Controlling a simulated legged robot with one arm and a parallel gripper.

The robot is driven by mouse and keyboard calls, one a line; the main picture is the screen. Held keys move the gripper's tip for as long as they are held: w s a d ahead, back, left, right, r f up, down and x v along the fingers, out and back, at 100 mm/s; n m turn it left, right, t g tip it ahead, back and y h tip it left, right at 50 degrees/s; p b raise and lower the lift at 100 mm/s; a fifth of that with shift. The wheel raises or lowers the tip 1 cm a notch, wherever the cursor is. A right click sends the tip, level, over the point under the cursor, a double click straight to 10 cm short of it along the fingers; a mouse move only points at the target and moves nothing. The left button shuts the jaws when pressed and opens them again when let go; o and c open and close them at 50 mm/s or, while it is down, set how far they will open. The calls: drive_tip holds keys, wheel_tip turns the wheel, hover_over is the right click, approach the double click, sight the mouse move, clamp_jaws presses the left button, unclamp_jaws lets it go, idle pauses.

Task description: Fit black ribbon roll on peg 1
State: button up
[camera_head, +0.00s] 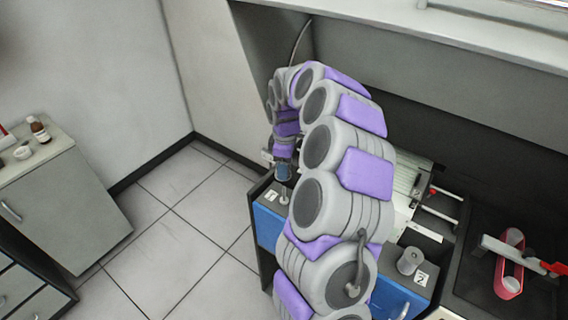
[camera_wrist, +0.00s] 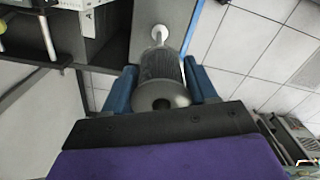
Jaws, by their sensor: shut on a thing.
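My gripper (camera_wrist: 162,84) has its blue fingers shut on the black ribbon roll (camera_wrist: 162,68), a dark ribbed cylinder with a round hole in its near end. Peg 1 (camera_wrist: 159,33), pale with a round base, shows just beyond the roll's far end in the wrist view. In the head view peg 1 (camera_head: 284,194) stands on a dark top next to a label "1". My gripper (camera_head: 283,172) is just above it there. The roll cannot be made out clearly in the head view. I cannot tell whether roll and peg touch.
A grey roll (camera_head: 409,260) stands by the label "2" on the right. A pale machine with rods (camera_head: 433,208) and a red holder (camera_head: 510,265) lie further right. My arm hides the middle. A cabinet (camera_head: 60,200) stands left, across open tiled floor.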

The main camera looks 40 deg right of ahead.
drive_tip(key=shift+d+f+b, duration=0.15)
drive_tip(key=shift+f+b, duration=0.3)
drive_tip(key=shift+f, duration=0.6)
drive_tip(key=shift+d+f+b, duration=0.1)
drive_tip(key=shift+f+b, duration=0.35)
drive_tip(key=shift+f, duration=0.7)
drive_tip(key=shift+a, duration=0.1)
drive_tip(key=shift+s, duration=0.1)
drive_tip(key=shift+f+b, duration=0.3)
drive_tip(key=shift+f, duration=3.5)
idle(1.8)
